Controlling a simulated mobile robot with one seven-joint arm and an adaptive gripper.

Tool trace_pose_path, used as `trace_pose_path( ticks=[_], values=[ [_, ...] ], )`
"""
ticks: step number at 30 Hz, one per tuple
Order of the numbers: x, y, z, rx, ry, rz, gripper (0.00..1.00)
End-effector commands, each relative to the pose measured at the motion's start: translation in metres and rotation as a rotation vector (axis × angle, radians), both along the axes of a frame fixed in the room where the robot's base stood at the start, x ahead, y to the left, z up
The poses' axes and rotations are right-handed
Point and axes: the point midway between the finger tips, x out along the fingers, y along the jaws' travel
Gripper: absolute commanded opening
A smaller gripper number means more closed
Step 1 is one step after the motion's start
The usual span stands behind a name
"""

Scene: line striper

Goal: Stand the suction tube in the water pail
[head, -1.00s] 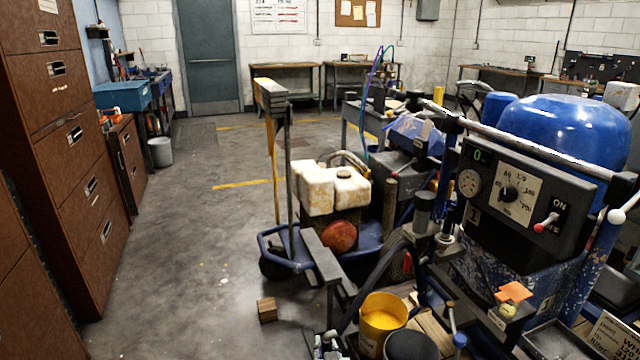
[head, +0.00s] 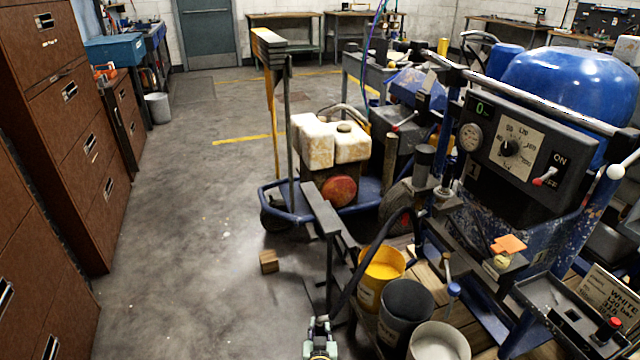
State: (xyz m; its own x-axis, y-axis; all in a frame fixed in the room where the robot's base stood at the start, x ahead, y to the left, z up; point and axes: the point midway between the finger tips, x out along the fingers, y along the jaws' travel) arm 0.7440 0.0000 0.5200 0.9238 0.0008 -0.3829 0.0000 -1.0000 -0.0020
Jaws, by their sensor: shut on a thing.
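My gripper (head: 320,338) is at the bottom edge, left of the pails, seen from behind and shut on the suction tube. The tube (head: 362,266) is a thick dark hose. It arcs down from the blue machine, passes in front of the yellow pail and runs toward my gripper. Its free end and the grip itself are hidden. A yellow pail (head: 369,297) holds yellow paint. A dark grey pail (head: 391,330) stands in front of it, and a pale pail (head: 438,345) is cut off by the bottom edge. I cannot tell which pail holds water.
The blue striper with its control panel (head: 520,150) fills the right. A dark metal arm (head: 325,212) juts out behind my gripper. A small wood block (head: 269,261) lies on the floor. Brown cabinets (head: 75,130) line the left.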

Motion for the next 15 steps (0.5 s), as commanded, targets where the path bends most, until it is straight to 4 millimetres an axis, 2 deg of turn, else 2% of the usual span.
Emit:
trace_pose_path(
  ticks=[1, 15],
  values=[
    [0.001, 0.0, 0.014, -0.001, -0.005, 0.0, 0.0],
    [0.001, -0.001, 0.063, 0.0, -0.008, -0.001, 0.0]
  ],
)
